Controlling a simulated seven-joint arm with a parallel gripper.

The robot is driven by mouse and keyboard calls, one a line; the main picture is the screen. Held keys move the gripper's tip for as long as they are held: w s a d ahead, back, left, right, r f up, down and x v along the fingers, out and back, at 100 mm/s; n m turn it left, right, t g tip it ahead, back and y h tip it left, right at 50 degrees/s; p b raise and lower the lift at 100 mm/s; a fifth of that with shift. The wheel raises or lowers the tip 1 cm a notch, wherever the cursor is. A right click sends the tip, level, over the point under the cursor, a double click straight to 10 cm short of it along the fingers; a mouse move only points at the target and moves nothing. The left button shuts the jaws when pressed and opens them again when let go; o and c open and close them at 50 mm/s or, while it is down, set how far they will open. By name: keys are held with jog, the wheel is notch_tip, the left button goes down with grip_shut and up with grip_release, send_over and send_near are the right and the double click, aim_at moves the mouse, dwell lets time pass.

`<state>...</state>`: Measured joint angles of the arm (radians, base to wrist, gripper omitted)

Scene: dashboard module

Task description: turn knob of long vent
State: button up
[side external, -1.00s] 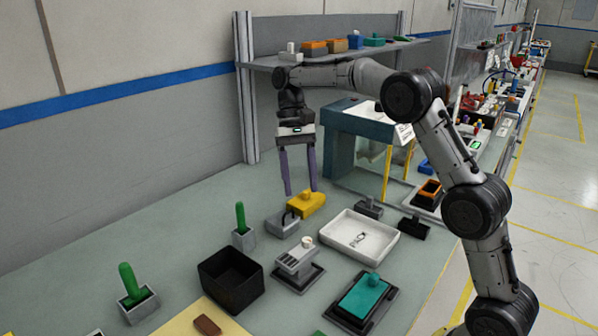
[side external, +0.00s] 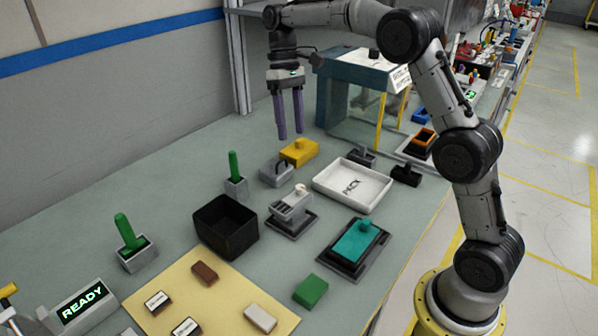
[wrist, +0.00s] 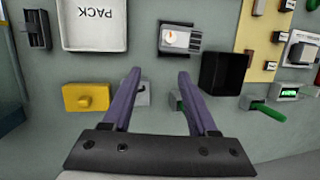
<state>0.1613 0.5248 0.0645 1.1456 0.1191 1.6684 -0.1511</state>
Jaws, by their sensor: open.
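A grey slatted vent (side external: 290,213) with a small pale knob (side external: 300,189) on top sits on a dark base at mid-table; I take it to be the long vent. In the wrist view the vent (wrist: 180,38) is ahead of the fingers, with an orange-and-white knob (wrist: 169,36). My gripper (side external: 291,135) hangs fingers-down above the table, behind the vent and near the yellow block, apart from both. In the wrist view my gripper (wrist: 159,72) is open, with nothing held between its two purple fingers.
A yellow block (side external: 299,152) and a grey handled part (side external: 276,173) lie near the gripper. A black bin (side external: 226,228) stands left of the vent; a white PACK tray (side external: 318,177) and a teal-topped module (side external: 357,240) are to its right. The table's left rear is clear.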

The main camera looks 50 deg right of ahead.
jog(key=s+n, duration=0.1)
jog(key=n, duration=0.4)
jog(key=n+t+h, duration=0.2)
jog(key=n+t, duration=0.1)
jog(key=n, duration=0.4)
send_near(300, 187)
jog(key=shift+m, duration=0.3)
notch_tip(300, 187, down, 8)
jog(key=shift+w+d+f, duration=0.1)
jog(key=shift+w+f, duration=0.05)
jog(key=shift+f, duration=0.1)
grip_shut()
